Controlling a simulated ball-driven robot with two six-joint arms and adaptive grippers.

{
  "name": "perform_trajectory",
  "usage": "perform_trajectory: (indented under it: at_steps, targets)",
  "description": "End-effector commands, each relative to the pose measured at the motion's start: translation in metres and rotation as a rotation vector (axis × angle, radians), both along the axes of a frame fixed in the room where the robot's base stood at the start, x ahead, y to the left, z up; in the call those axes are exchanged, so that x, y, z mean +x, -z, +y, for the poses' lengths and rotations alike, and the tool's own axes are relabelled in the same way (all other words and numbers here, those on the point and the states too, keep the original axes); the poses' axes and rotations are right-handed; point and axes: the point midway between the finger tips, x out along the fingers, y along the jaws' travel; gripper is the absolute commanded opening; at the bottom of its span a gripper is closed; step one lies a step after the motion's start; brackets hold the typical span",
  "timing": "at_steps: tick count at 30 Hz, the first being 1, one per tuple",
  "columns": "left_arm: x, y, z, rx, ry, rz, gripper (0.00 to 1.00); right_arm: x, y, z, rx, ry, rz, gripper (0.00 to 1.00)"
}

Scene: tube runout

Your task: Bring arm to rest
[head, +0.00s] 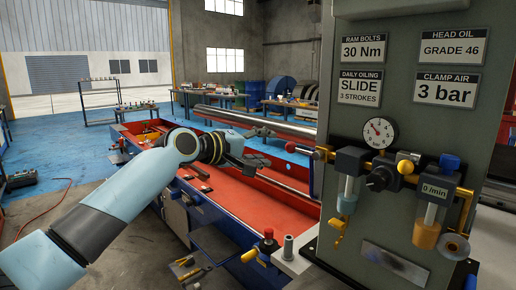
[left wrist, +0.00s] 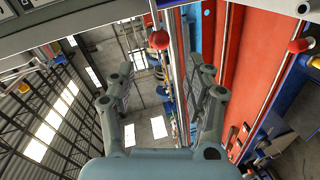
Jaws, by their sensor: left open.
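My left arm (head: 129,187) comes in from the lower left in the head view and reaches over the red tray of the machine bed (head: 248,191). My left gripper (head: 255,158) is at its end, above the bed and left of the grey machine column. In the left wrist view the two fingers of the left gripper (left wrist: 160,90) stand wide apart, with nothing between them. My right gripper is in neither view.
The grey machine column (head: 345,100) carries a pressure gauge (head: 379,132), a blue-topped oiler (head: 349,175) and signs. A long metal tube (head: 260,122) runs behind the gripper. A red knob (head: 290,147) is close to it. Open floor (head: 45,160) lies at left.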

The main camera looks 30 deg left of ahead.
Motion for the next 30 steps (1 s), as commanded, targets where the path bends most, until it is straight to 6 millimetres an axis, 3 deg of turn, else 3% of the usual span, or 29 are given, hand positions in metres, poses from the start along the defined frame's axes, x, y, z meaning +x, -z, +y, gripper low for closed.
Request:
perform_trajectory:
  at_steps: [6,22,26,29,30]
  targets:
    - [-0.016,-0.003,0.005,0.000,0.001,0.001,0.53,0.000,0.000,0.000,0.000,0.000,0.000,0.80]
    - [-0.017,0.001,0.005,-0.001,0.001,0.006,0.53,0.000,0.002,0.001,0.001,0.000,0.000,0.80]
    - [-0.029,0.046,-0.001,-0.017,0.004,0.055,0.53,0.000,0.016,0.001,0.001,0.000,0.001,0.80]
    - [-0.044,0.113,-0.002,-0.035,-0.012,0.148,0.53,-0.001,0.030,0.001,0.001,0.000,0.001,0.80]
    - [-0.051,0.146,0.000,-0.035,-0.025,0.193,0.53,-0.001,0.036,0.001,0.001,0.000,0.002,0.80]
